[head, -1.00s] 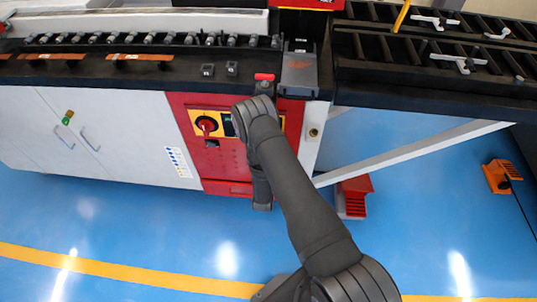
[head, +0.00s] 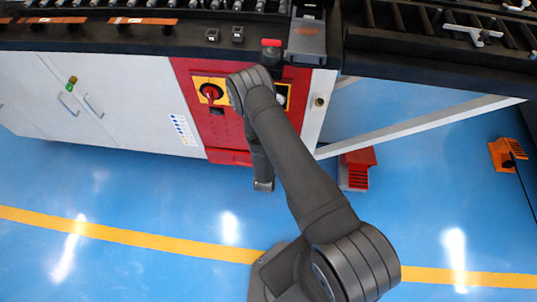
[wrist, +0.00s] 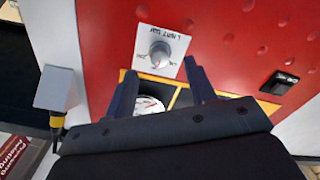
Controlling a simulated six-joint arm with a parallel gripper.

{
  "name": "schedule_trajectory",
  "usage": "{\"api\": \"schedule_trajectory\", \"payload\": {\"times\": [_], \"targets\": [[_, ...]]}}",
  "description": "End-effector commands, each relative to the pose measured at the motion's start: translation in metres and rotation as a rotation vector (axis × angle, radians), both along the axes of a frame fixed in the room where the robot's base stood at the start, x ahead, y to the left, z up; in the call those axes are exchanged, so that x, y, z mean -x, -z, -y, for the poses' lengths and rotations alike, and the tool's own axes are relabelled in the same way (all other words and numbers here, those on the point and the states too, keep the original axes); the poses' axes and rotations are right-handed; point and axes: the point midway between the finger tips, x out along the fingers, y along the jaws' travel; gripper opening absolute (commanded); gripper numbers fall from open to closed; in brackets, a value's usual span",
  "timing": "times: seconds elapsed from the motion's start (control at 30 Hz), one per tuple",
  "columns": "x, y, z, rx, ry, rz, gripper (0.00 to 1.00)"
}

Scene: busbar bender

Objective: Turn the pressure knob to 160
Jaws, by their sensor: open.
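A round grey knob (wrist: 160,54) sits on a white square plate with small dark print, on a red panel in the wrist view. I cannot read the knob's setting. My gripper (wrist: 160,72) is open, its two dark fingers pointing at the plate. The knob lies beyond the fingertips, roughly between them in the picture, and nothing is held. I cannot tell how far apart they are in depth. A round dial gauge (wrist: 149,105) shows between the fingers, partly hidden by the gripper body. In the head view my arm hides the gripper and the knob.
The red panel (head: 222,130) bears a red rotary switch (head: 211,91) on a yellow plate, left of my arm. A black rocker switch (wrist: 280,82) and a grey box (wrist: 58,88) flank the wrist view. A red foot pedal (head: 356,168) stands on the open blue floor.

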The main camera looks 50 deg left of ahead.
Motion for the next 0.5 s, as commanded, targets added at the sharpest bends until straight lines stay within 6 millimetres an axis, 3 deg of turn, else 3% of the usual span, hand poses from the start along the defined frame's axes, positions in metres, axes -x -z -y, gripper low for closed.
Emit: {"api": "schedule_trajectory", "payload": {"times": [0.2,0.5], "targets": [[0.041,0.001,0.039,0.005,-0.006,-0.001,0.5],[0.08,0.001,0.078,0.004,-0.005,-0.001,0.5]]}}
